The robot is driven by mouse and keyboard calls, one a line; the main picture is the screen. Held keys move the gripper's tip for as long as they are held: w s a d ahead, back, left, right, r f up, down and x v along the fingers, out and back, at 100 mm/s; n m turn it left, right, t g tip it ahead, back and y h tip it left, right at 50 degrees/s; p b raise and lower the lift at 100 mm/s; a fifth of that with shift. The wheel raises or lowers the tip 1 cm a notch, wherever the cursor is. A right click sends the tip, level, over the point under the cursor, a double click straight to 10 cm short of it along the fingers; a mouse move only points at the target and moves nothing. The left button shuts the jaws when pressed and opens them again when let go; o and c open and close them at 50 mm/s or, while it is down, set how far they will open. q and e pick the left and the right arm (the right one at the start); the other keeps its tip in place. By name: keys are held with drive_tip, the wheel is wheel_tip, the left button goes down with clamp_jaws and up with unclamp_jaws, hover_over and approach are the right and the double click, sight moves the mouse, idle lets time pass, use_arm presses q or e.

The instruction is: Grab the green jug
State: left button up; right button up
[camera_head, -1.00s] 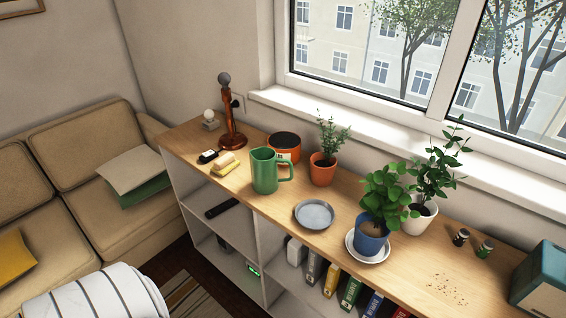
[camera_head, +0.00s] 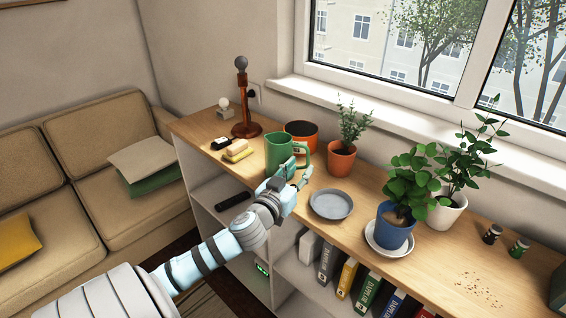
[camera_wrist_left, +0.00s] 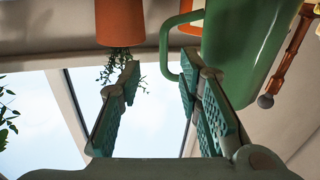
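The green jug (camera_head: 280,151) stands upright on the wooden shelf top, with its handle towards the right. It also shows in the left wrist view (camera_wrist_left: 240,45), where the picture is upside down. My left gripper (camera_head: 296,173) is open at the front right of the jug, by its handle, and covers part of it in the head view. In the left wrist view, the gripper (camera_wrist_left: 161,78) has its fingers spread. The handle (camera_wrist_left: 168,62) shows in the gap close to the right finger. I cannot tell whether they touch. My right gripper is not in view.
An orange pot (camera_head: 300,131) stands behind the jug, and a potted plant (camera_head: 341,160) to its right. A grey plate (camera_head: 331,204) lies right of my gripper. A blue potted plant (camera_head: 393,229) stands farther right.

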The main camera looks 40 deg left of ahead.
sight(308, 157)
use_arm(q)
drive_tip(key=x, duration=0.4)
drive_tip(key=shift+w+a+r, duration=0.15)
drive_tip(key=shift+a, duration=0.15)
drive_tip(key=shift+w, duration=0.3)
drive_tip(key=shift+s, duration=0.1)
clamp_jaws()
